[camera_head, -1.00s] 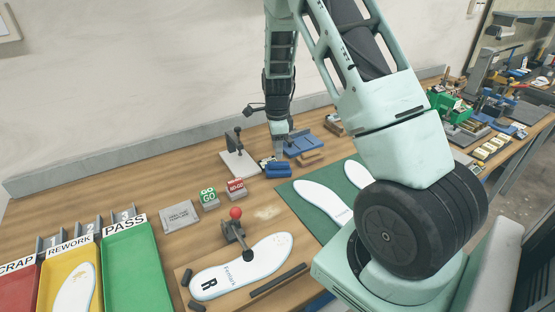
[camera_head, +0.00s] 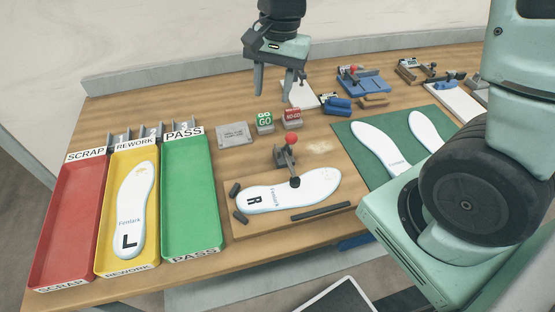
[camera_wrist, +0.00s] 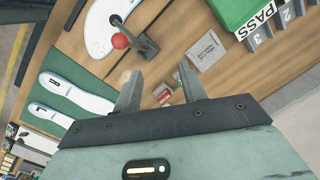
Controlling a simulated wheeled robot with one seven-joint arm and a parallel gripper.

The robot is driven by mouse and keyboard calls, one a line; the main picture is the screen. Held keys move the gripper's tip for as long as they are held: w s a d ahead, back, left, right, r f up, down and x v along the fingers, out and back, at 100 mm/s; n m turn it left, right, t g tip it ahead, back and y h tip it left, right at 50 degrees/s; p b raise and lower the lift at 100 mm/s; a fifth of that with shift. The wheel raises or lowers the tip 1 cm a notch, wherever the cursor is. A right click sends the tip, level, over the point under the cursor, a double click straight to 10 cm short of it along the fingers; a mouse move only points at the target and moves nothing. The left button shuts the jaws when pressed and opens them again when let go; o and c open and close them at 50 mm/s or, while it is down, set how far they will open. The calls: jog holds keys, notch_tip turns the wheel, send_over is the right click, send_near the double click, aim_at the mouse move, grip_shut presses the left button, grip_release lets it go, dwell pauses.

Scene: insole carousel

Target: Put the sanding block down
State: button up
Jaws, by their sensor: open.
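My gripper (camera_head: 273,95) is open and empty, raised above the back of the bench; its two fingers also show apart in the wrist view (camera_wrist: 160,76). No block is between them. A small blue block-like item (camera_head: 338,105) lies on the bench to the right of my gripper. A flat tan-brown block (camera_head: 374,101) lies just right of it. I cannot tell for sure which of these two is the sanding block.
GO (camera_head: 265,122) and NO-GO (camera_head: 292,119) blocks stand below the gripper. A red-knobbed clamp (camera_head: 289,160) presses an insole (camera_head: 318,184) on a wooden board. Red, yellow (camera_head: 150,262) and green (camera_head: 193,205) trays are left; a green mat (camera_head: 365,158) is right.

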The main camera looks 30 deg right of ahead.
jog(key=s+a+n, duration=0.5)
jog(key=s+n, duration=0.3)
jog(key=s, duration=0.1)
jog(key=s+a+r+n, duration=0.1)
jog(key=s+a+n, duration=0.4)
jog(key=s+n, duration=0.4)
jog(key=shift+s+a+r+h, duration=0.3)
jog(key=shift+s+h, duration=0.1)
jog(key=shift+s, duration=0.3)
